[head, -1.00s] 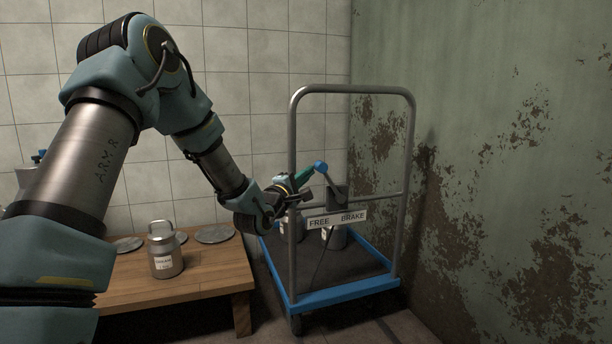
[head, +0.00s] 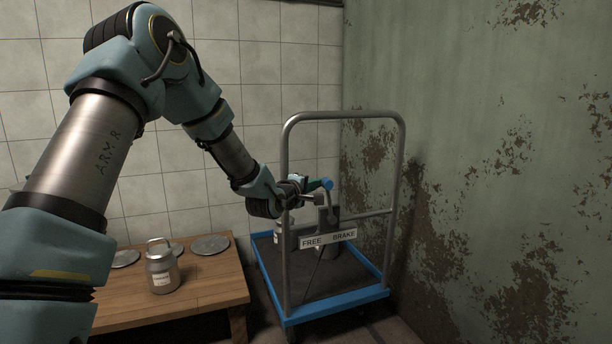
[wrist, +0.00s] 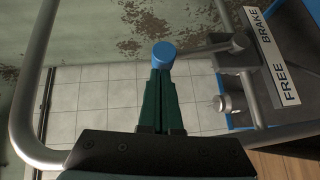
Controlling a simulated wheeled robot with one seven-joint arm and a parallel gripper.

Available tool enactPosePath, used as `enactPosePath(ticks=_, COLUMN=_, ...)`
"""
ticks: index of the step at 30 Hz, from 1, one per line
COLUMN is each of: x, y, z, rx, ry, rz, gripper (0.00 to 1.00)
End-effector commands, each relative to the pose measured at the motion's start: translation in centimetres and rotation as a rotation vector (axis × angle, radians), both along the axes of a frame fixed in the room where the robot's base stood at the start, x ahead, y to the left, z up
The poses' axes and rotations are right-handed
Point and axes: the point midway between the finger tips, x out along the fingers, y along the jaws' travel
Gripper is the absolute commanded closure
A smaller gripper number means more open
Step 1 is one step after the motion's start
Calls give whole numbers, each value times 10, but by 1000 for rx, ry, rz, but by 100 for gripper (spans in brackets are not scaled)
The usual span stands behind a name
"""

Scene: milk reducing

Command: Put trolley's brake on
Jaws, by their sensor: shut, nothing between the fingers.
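The trolley has a blue-edged deck (head: 335,308) and a grey tube handle frame (head: 284,170). A plate (head: 328,239) on the frame reads FREE at left and BRAKE at right. Above it is the brake lever, with a blue knob (head: 327,184), standing about upright between the two words. The knob also shows in the wrist view (wrist: 163,52), with the lever arm (wrist: 205,50) running right to its pivot. My gripper (head: 317,185) is shut and empty. Its green fingertips (wrist: 161,72) are at the knob's FREE side and appear to touch it.
A wooden table (head: 215,285) at left holds a labelled can (head: 162,272) and several flat discs (head: 210,245). A peeling green wall (head: 480,180) is close on the right. My forearm passes near the frame's left upright.

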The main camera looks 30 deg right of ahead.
Motion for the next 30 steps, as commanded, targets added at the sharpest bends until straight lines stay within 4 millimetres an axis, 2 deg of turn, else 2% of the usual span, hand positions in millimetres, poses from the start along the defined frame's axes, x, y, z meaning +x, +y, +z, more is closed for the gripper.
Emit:
enactPosePath(ticks=1, x=-2, y=-8, z=15, rx=45, ry=-5, rz=-4, gripper=100)
enactPosePath(ticks=10, x=-8, y=-48, z=24, rx=328, ry=-42, rz=-5, gripper=100)
enactPosePath(ticks=22, x=-13, y=-87, z=17, rx=609, ry=-78, rz=-5, gripper=100)
enactPosePath(ticks=30, x=-12, y=-99, z=11, rx=617, ry=-75, rz=0, gripper=100)
